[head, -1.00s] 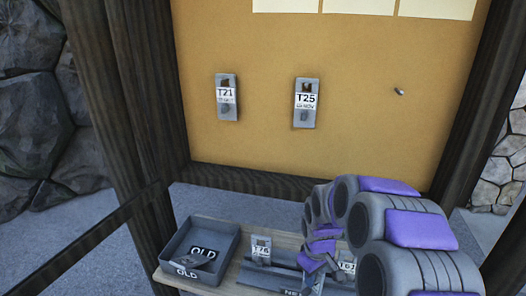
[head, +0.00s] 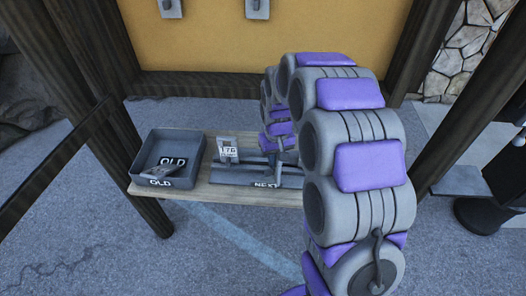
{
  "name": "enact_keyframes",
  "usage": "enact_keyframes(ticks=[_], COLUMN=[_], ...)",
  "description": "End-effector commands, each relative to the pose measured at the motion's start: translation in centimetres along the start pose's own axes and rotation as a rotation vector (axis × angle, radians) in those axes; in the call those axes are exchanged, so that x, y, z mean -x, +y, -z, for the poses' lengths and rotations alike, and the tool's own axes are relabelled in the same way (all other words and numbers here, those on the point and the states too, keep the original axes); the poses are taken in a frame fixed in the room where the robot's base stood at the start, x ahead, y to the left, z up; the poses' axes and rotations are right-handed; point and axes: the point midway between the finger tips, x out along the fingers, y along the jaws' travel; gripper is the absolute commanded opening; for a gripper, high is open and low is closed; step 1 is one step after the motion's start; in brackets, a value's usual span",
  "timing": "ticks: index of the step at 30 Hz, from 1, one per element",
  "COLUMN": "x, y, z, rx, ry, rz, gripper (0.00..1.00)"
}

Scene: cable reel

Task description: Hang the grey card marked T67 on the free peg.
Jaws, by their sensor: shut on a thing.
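My gripper (head: 279,156) is low over the right part of the NEXT rack (head: 240,180), seen past my curved arm. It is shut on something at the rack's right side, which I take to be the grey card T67. My arm hides that card, and its label cannot be read. Another grey card (head: 227,149), with a label that looks like T76, stands in the rack to the left of my gripper. The free peg is out of view now.
A grey OLD tray (head: 140,160) with a card (head: 160,171) lying in it is at the left of the wooden shelf (head: 215,192). Two hung cards (head: 171,8) (head: 257,9) show at the top of the yellow board (head: 210,45). Dark wooden posts (head: 97,70) flank the board.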

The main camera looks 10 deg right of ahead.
Motion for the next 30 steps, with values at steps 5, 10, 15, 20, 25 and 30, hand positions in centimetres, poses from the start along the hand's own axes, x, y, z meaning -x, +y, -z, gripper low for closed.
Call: enact_keyframes(ticks=[5, 10, 15, 20, 25, 30], x=[-0.3, -0.6, -0.8, -1.1, -1.1, -1.1], y=[-0.1, -0.4, -0.8, -1.2, -1.3, -1.3], z=[-2.0, -4.0, -5.3, -6.1, -6.3, -6.3], rx=[0.324, 0.67, 0.952, 1.108, 1.16, 1.16], ry=[-0.006, -0.008, 0.0, 0.001, 0.002, 0.002], rz=[-0.002, 0.001, 0.002, 0.006, 0.005, 0.005], gripper=[0.0, 0.0, 0.0, 0.0, 0.0, 0.0])
